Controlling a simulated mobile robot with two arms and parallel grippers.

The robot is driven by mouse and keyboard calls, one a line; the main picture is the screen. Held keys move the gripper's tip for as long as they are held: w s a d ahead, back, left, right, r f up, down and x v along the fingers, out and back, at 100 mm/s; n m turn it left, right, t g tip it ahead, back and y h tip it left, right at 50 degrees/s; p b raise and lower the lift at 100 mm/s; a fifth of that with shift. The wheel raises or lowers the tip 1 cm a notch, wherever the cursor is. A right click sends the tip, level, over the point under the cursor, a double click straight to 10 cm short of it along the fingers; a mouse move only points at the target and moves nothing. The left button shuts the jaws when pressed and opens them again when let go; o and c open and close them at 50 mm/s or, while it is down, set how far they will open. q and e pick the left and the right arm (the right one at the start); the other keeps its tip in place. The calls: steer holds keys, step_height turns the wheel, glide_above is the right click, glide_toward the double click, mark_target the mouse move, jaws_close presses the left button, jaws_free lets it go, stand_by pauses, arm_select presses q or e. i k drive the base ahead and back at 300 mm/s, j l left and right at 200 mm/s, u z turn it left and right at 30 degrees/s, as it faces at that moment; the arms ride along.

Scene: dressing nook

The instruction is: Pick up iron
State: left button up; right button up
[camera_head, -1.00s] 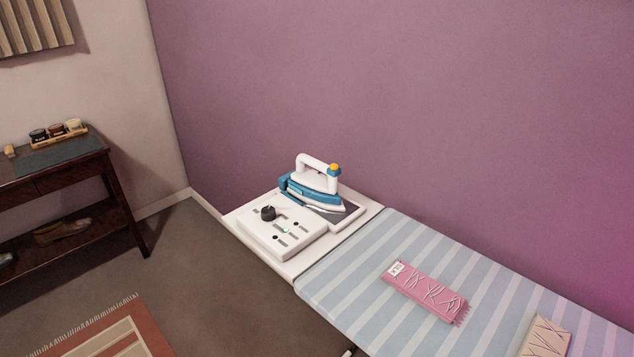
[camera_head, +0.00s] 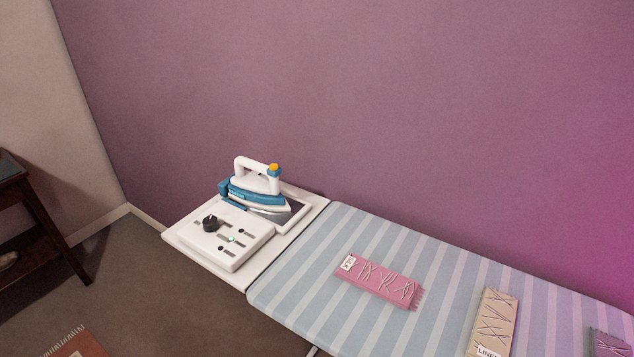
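The iron (camera_head: 254,190) is white and blue with a white handle and a yellow knob at the handle's front end. It rests on a dark plate on the white stand (camera_head: 298,222) at the left end of the ironing board. A white control panel (camera_head: 228,243) with a black dial and small sliders is in front of the iron. Neither of my grippers shows in the head view, and nothing touches the iron.
The striped ironing board (camera_head: 318,262) runs to the lower right. A pink cloth (camera_head: 378,280), a beige cloth (camera_head: 494,318) and a darker cloth (camera_head: 609,344) lie on it. A purple wall (camera_head: 400,110) stands behind.

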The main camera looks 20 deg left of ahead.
mark_target(247, 188)
steer(key=i+j+z, duration=0.1)
steer(key=j+z, duration=0.3)
steer(key=j, duration=0.4)
steer(key=j+z, duration=0.4)
steer(key=j, duration=0.4)
steer(key=k+j+z, duration=0.1)
steer(key=j+z, duration=0.3)
steer(key=j, duration=0.35)
